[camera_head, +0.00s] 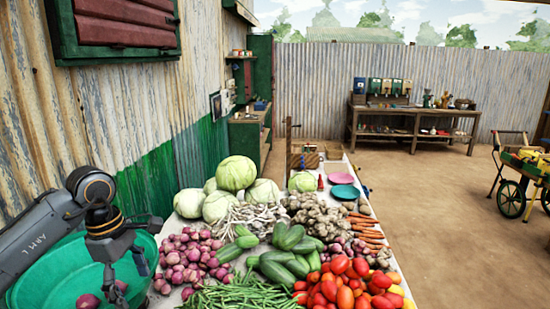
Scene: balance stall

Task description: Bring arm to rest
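My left arm (40,235) comes in from the left. Its gripper (127,275) points down over the green basin (60,262) at the lower left. The fingers look spread apart, with nothing seen held between them. A red onion (88,301) lies in the basin, and another (121,286) shows close by the fingertips; whether it touches them I cannot tell. My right gripper is not in view.
Right of the gripper, a table carries red onions (190,258), cabbages (236,173), cucumbers (285,262), green beans (240,295) and tomatoes (345,285). Pink (340,178) and teal (345,191) dishes stand farther back. A corrugated wall (60,130) is at left. Open ground (450,230) lies right.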

